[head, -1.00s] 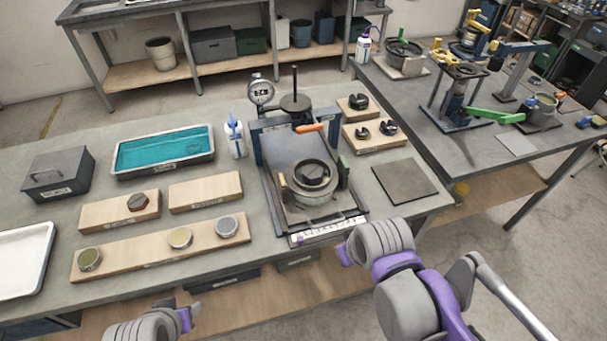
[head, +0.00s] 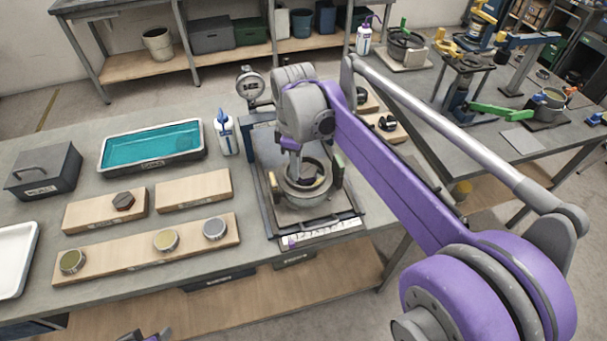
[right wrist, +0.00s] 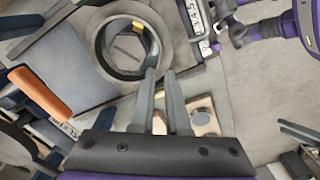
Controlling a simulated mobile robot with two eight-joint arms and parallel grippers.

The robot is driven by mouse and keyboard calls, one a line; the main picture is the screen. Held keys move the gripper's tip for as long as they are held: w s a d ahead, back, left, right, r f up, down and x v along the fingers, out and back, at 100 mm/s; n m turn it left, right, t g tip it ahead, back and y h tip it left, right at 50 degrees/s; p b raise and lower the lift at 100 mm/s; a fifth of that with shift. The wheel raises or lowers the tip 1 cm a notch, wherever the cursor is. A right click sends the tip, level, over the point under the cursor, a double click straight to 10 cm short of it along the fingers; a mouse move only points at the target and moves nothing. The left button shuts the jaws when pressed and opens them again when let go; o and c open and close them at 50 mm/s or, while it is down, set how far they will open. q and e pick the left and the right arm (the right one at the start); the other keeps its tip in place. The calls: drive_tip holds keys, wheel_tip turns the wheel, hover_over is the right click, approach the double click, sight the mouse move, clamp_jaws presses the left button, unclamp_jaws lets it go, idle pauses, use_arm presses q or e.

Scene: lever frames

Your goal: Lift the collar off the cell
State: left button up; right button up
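The collar (head: 325,170) is a dark grey ring seated on the round metal cell (head: 308,198), which stands in a press frame. In the right wrist view the ring (right wrist: 103,45) is seen from above, around a grey faceted piece (right wrist: 128,46). My right gripper (head: 294,176) hangs over the collar's left rear side and hides part of it. In the right wrist view its two fingers (right wrist: 161,74) are a small gap apart with nothing between them. Contact with the ring cannot be told. My left gripper (head: 152,337) is barely in view at the bottom edge.
A dial gauge (head: 249,84) and a white bottle (head: 226,132) stand at the frame's left rear. An orange handle (right wrist: 40,94) shows in the right wrist view. Wooden boards with discs (head: 140,252) and a teal tray (head: 152,145) lie left. My right arm covers the bench's right side.

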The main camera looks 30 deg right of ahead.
sight(300, 182)
drive_tip(key=f, duration=0.5)
drive_tip(key=shift+s+d+f, duration=0.25)
drive_tip(key=shift+d+f, duration=0.05)
drive_tip(key=shift+f, duration=0.1)
clamp_jaws()
drive_tip(key=shift+r, duration=0.15)
idle(1.2)
